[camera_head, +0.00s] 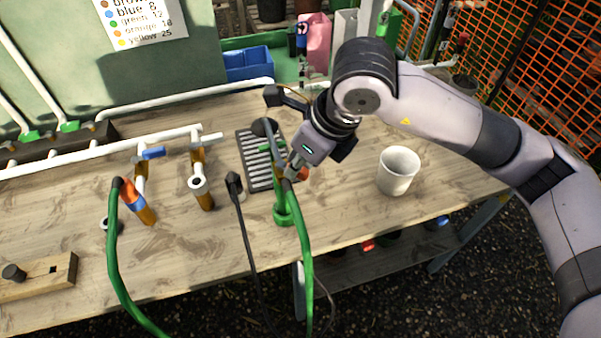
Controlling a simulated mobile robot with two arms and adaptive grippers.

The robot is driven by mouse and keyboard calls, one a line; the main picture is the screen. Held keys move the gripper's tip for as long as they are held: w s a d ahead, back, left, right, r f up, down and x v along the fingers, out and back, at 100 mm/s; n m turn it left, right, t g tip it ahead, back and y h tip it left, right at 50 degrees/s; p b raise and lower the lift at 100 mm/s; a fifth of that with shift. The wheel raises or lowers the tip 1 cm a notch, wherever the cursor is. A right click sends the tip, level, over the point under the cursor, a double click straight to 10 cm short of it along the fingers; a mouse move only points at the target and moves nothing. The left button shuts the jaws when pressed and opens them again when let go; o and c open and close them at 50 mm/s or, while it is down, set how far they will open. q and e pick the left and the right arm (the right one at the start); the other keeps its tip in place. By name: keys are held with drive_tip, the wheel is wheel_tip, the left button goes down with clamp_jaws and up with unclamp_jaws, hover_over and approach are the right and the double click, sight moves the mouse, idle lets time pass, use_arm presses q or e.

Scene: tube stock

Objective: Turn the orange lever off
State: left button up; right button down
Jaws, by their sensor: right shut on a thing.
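My right gripper (291,168) reaches in from the right and is shut at the top of a green standing pipe (282,205) on the wooden bench. A small orange lever (303,174) shows at the right of the fingertips, partly hidden by the gripper. The exact grip is hard to see, but the fingers are closed at the lever. A green hose (303,245) runs down from this spot over the bench's front edge. My left gripper is not in view.
A white mug (398,170) stands right of the pipe. A black slotted grate (255,160) lies behind it. On the left are white pipes with a blue lever (153,153) and an orange hose fitting (131,193). A black cable (243,220) hangs nearby. An orange mesh fence (535,60) stands behind.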

drive_tip(key=m+b, duration=0.1)
drive_tip(key=b, duration=0.1)
drive_tip(key=a+m+t+h+b, duration=0.1)
drive_tip(key=m+b, duration=0.1)
drive_tip(key=s+m+b, duration=0.1)
drive_tip(key=m+b, duration=0.1)
drive_tip(key=b, duration=0.1)
drive_tip(key=shift+s+a+f, duration=0.1)
drive_tip(key=shift+a+f, duration=0.05)
drive_tip(key=shift+f, duration=0.1)
drive_tip(key=shift+s+a+r+m+t+h+b, duration=0.15)
drive_tip(key=shift+m+h+b, duration=0.1)
drive_tip(key=shift+m+b, duration=0.25)
drive_tip(key=shift+w+a+m+t+h+b, duration=0.1)
drive_tip(key=shift+m+h+b, duration=0.1)
drive_tip(key=shift+m+b, duration=0.3)
drive_tip(key=shift+s+a+r+m+t+h+b, duration=0.15)
drive_tip(key=shift+m+h+b, duration=0.1)
drive_tip(key=shift+m+b, duration=0.25)
drive_tip(key=shift+d, duration=0.1)
drive_tip(key=c, duration=1.6)
unclamp_jaws()
drive_tip(key=shift+o, duration=0.2)
drive_tip(key=shift+r, duration=0.1)
drive_tip(key=v, duration=1.1)
drive_tip(key=shift+r, duration=0.3)
